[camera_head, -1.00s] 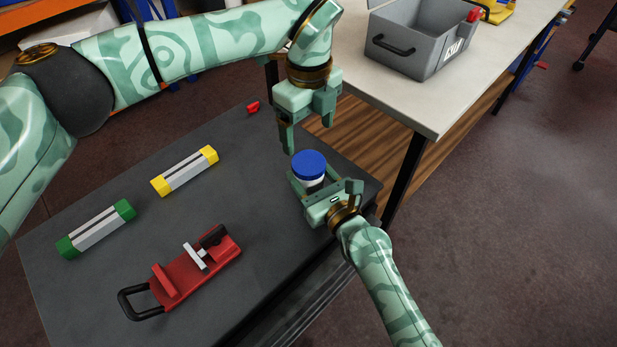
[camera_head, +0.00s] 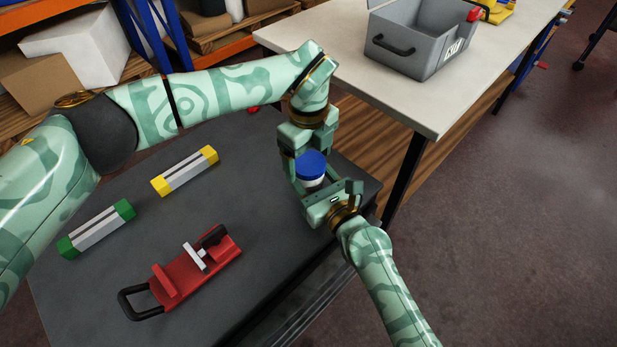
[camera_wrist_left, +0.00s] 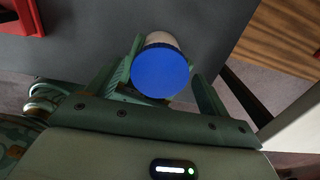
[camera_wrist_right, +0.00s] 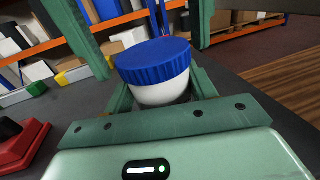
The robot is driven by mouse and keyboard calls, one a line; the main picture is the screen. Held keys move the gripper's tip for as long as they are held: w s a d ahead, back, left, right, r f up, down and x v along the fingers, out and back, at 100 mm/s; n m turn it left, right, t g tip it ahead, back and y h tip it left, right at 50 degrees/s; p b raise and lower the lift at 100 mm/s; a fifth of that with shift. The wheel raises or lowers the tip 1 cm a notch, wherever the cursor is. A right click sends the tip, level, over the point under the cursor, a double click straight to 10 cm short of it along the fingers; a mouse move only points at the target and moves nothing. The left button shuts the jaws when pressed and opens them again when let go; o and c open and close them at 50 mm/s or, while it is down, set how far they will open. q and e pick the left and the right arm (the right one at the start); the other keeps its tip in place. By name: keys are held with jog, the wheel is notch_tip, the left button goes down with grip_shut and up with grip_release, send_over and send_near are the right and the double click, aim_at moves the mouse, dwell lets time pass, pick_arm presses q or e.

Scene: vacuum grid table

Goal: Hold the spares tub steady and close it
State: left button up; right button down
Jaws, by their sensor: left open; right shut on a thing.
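The spares tub (camera_head: 312,181) is a small white round tub with a ribbed blue lid (camera_head: 311,164) on top. It stands near the right edge of the dark table. My right gripper (camera_head: 318,193) is shut on the tub's white body from the front; the right wrist view shows the tub (camera_wrist_right: 160,94) between its fingers. My left gripper (camera_head: 300,170) is open above and around the lid, pointing down. In the left wrist view the lid (camera_wrist_left: 160,71) lies between the spread fingers. Whether the lid is fully seated, I cannot tell.
A red clamp-like fixture (camera_head: 190,272) with a black handle lies on the dark table (camera_head: 120,180). A yellow-ended bar (camera_head: 185,172) and a green-ended bar (camera_head: 97,228) lie to the left. A grey toolbox (camera_head: 420,40) stands on the pale bench behind.

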pick_arm(q)
jog(key=c, duration=1)
jog(key=m, duration=1.7)
jog(key=shift+w, duration=0.1)
jog(key=m, duration=0.4)
jog(key=shift+f, duration=0.1)
jog(key=o, duration=1.2)
jog(key=shift+c, duration=0.2)
